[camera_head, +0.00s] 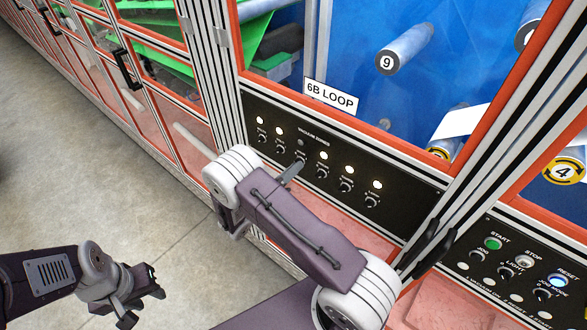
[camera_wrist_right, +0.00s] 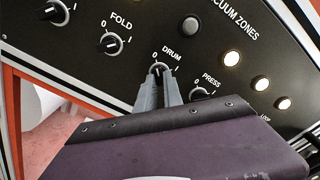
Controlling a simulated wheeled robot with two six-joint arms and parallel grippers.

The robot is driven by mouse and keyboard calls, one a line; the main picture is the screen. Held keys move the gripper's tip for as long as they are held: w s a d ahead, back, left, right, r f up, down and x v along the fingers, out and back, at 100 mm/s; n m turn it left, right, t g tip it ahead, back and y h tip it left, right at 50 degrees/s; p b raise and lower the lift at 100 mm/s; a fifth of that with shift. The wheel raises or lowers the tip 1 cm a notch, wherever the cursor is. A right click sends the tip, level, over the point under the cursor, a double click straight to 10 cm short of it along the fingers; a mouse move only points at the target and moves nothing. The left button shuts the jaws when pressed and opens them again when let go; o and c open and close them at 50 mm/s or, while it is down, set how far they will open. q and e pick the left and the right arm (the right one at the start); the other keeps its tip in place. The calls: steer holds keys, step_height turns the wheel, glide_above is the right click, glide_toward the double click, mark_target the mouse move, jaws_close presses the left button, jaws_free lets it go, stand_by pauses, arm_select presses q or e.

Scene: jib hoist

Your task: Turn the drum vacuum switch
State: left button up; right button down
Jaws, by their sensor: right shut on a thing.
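The drum vacuum switch (camera_wrist_right: 160,68) is a small dark knob under the word DRUM, marked 0 and 1, on a black panel. In the head view it is the third knob (camera_head: 300,158) of the vacuum zones row. My right gripper (camera_wrist_right: 159,82) is shut on this knob, its grey fingers covering the lower part; its pointer setting is hard to tell. In the head view the right gripper (camera_head: 292,172) reaches the panel from below. The lamp (camera_wrist_right: 190,26) above the drum switch is dark. My left gripper (camera_head: 152,281) hangs over the floor, away from the panel; its opening is unclear.
The fold switch (camera_wrist_right: 110,43) and press switch (camera_wrist_right: 200,92) sit close on either side of the drum switch. The other zone lamps (camera_head: 323,155) in view are lit. A second panel with a green start button (camera_head: 493,243) is at right. Open floor (camera_head: 90,180) lies left.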

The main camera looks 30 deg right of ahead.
steer(key=shift+r, duration=0.15)
steer(key=c, duration=1.5)
jaws_free()
steer(key=b+v, duration=0.3)
steer(key=v, duration=0.6)
